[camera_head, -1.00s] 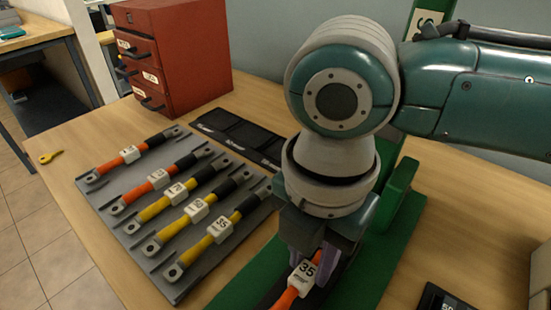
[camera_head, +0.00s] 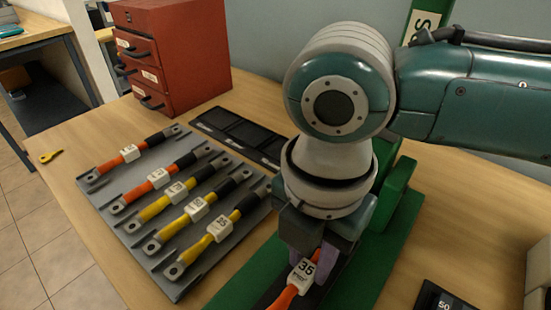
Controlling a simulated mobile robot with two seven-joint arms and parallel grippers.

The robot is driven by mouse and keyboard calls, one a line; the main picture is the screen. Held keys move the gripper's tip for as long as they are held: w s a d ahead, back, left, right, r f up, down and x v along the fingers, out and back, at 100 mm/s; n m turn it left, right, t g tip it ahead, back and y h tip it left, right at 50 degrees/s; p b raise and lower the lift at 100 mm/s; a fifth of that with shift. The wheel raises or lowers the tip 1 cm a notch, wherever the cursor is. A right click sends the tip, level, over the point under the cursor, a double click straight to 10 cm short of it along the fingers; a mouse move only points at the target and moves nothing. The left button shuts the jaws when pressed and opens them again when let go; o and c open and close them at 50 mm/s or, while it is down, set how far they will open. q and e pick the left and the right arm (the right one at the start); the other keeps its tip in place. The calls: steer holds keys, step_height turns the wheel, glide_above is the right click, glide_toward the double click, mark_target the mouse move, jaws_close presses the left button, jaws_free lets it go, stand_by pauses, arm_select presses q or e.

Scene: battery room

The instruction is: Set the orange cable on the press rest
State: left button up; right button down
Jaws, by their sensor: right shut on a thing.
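The orange cable (camera_head: 284,298) with a white tag reading 35 is in my right gripper (camera_head: 315,264). The gripper is shut on it, pointing down over the green press (camera_head: 246,284). The cable's near end runs toward the bottom edge of the picture. Its far end is hidden behind the gripper and wrist. A dark strip on the press shows beside and below the cable; the arm covers most of the press rest. I cannot tell whether the cable touches it. My left gripper is not in view.
A grey tray (camera_head: 190,288) at left holds several tagged orange and yellow cables. A black sectioned tray (camera_head: 238,132) lies behind it, near a red drawer cabinet (camera_head: 178,55). A yellow key-like piece (camera_head: 50,156) lies at the table's left edge. A dark device (camera_head: 440,300) sits at lower right.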

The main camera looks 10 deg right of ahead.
steer(key=shift+f, duration=0.5)
steer(key=c, duration=0.6)
jaws_free()
